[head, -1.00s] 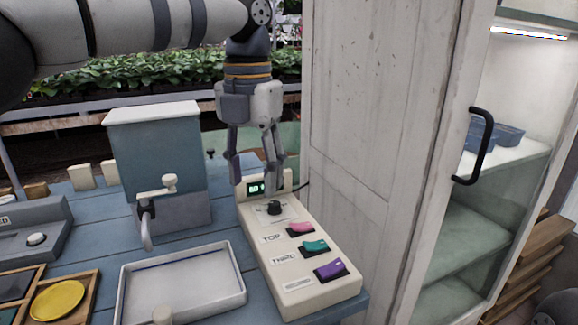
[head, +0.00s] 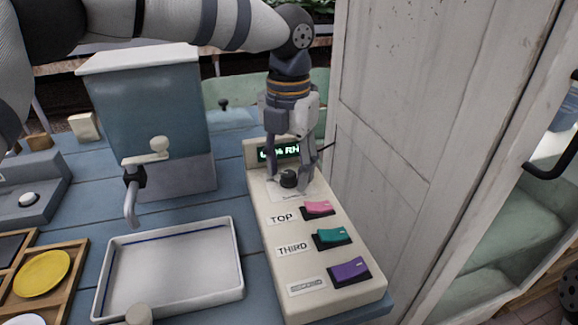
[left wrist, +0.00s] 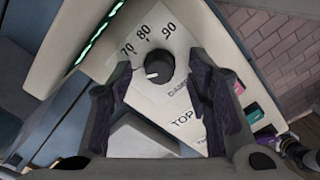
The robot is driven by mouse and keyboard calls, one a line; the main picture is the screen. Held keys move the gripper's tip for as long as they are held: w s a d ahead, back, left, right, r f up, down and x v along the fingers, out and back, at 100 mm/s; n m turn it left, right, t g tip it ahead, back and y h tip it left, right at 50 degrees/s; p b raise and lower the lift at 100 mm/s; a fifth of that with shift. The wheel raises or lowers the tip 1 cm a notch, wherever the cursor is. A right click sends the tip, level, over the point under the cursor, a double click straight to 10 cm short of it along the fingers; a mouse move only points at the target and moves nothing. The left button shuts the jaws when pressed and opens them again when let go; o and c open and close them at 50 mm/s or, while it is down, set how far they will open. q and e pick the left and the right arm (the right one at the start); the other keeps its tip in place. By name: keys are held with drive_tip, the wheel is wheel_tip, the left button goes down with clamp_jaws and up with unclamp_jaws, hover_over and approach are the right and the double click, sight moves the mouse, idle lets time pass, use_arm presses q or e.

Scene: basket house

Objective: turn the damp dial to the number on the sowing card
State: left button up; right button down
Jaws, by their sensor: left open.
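The damp dial (head: 289,178) is a small black knob on the cream control box (head: 268,222). In the left wrist view, the dial (left wrist: 159,68) has a pale mark on its left side, and the scale around it shows 70, 80 and 90. My left gripper (head: 288,185) points down, open, with one finger on each side of the dial; whether the fingers touch it I cannot tell. A green-lit display (head: 279,152) behind the dial reads "% RH", its digits partly unclear behind the gripper. I cannot make out a sowing card. My right gripper is not in view.
Pink (head: 318,208), teal (head: 332,237) and purple (head: 349,270) switches stand in front of the dial, with labels including TOP and THIRD. A white tray (head: 172,243) and a tank with a tap (head: 155,152) are left. A white cabinet door (head: 410,130) stands close on the right.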

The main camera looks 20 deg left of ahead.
use_arm(q)
drive_tip(key=shift+f, duration=0.1)
drive_tip(key=shift+c, duration=0.3)
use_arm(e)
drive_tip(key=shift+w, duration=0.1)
use_arm(q)
drive_tip(key=shift+w, duration=0.1)
clamp_jaws()
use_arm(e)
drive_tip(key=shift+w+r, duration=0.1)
use_arm(q)
drive_tip(key=shift+m+p, duration=0.3)
drive_tip(key=shift+m, duration=0.2)
drive_tip(key=shift+m+p, duration=0.35)
drive_tip(key=shift+m, duration=0.75)
drive_tip(key=shift+m+p, duration=0.3)
drive_tip(key=shift+m, duration=1.9)
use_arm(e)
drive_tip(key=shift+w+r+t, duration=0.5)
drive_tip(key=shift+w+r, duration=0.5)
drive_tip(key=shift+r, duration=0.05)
